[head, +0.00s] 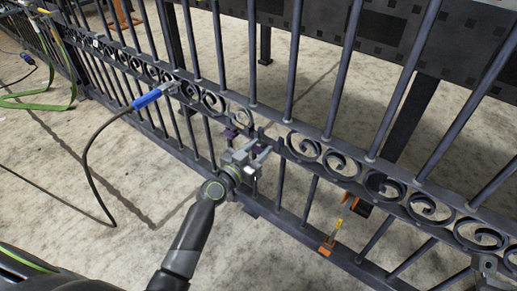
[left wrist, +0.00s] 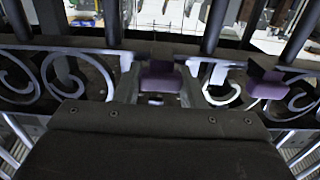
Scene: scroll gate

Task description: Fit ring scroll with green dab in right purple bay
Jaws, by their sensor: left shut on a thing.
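My left gripper (head: 252,160) is at the gate's scroll band, by the purple bay parts. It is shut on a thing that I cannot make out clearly. In the left wrist view, a purple block (left wrist: 160,82) shows between its two fingers, and a second purple block (left wrist: 268,88) stands to the right. A pale curved scroll (left wrist: 222,92) shows between these blocks. In the head view, a purple part (head: 229,133) shows just left of the gripper. I cannot pick out a green dab. A grey tip of what looks like my right gripper (head: 486,265) shows at the lower right.
The dark gate has upright bars and a band of scrolls (head: 335,162) running across. A blue-handled tool (head: 147,98) with a black cable is at the gate on the left. An orange tool (head: 328,243) is at the lower rail. A green strap (head: 68,90) hangs at far left.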

